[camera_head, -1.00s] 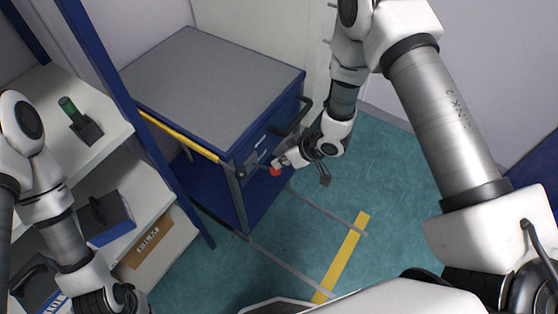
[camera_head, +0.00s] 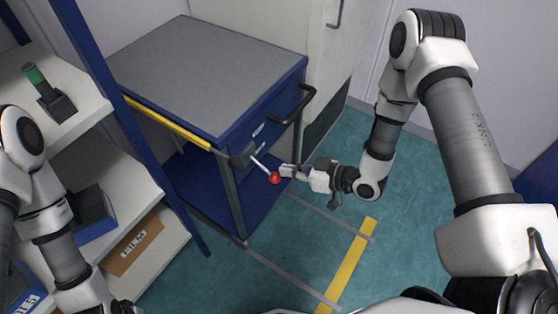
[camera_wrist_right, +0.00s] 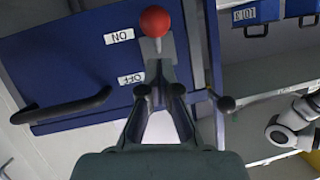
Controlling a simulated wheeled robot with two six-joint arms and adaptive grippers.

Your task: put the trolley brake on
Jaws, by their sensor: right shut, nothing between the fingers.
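The trolley has a grey top (camera_head: 207,66) and blue sides. Its brake lever, a thin metal rod (camera_head: 263,167) with a red ball (camera_head: 275,178), sticks out from the near right corner and slopes down to the right. In the right wrist view the red ball (camera_wrist_right: 155,20) is just beyond my fingers, near an ON label (camera_wrist_right: 119,36); an OFF label (camera_wrist_right: 131,78) is closer to me. My right gripper (camera_head: 284,171) is shut and empty, right beside the ball; I cannot tell if they touch. My left arm is at lower left, its gripper out of frame.
A black handle (camera_head: 293,104) sticks out from the trolley's right side. A yellow bar (camera_head: 168,124) runs along its front edge. A shelf rack with a blue post (camera_head: 113,110) stands close on the left. The green floor (camera_head: 310,240) to the right is open.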

